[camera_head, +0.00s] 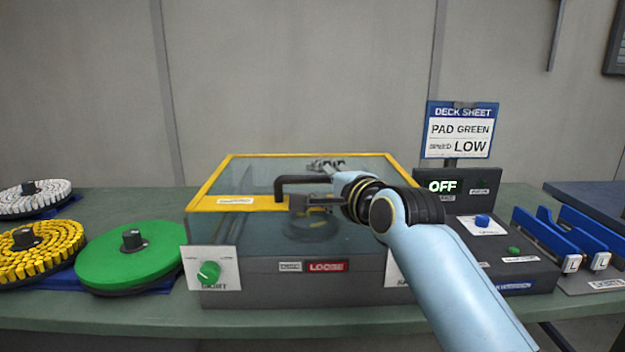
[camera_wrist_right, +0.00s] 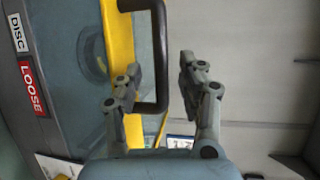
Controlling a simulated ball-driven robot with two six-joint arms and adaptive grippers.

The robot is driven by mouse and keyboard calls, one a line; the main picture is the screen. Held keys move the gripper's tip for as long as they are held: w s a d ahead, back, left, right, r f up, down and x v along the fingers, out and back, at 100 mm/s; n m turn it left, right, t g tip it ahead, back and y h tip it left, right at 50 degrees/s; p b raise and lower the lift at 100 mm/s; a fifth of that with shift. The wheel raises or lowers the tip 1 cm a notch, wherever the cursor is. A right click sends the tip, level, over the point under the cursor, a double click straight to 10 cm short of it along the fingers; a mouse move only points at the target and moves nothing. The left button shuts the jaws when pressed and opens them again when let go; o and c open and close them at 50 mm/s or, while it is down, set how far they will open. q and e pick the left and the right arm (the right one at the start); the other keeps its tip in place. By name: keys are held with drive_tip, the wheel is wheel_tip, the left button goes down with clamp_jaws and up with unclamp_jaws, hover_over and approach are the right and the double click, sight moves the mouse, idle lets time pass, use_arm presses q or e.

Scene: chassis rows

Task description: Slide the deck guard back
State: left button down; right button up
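The deck guard (camera_head: 222,178) is a clear panel in a yellow frame, lying over the top of the grey deck machine. Its black bar handle (camera_head: 283,181) rises from the front yellow strip. My right gripper (camera_head: 312,185) is at the handle, with one finger in front of the bar and one behind it. In the right wrist view the fingers (camera_wrist_right: 158,80) are apart, and the handle bar (camera_wrist_right: 161,45) shows between them with a gap on the far finger's side. Whether the near finger touches the bar is unclear. My left gripper is out of view.
A green knob (camera_head: 209,272) and a red LOOSE label (camera_head: 327,267) are on the machine's front. A round green pad (camera_head: 130,262), with yellow and white pads, lies left. The control box (camera_head: 500,262), its display reading OFF, and the sign (camera_head: 460,130) stand right.

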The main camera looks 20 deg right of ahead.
sight(316, 181)
drive_tip(key=x, duration=0.4)
clamp_jaws()
drive_tip(key=shift+f, duration=0.1)
idle(0.4)
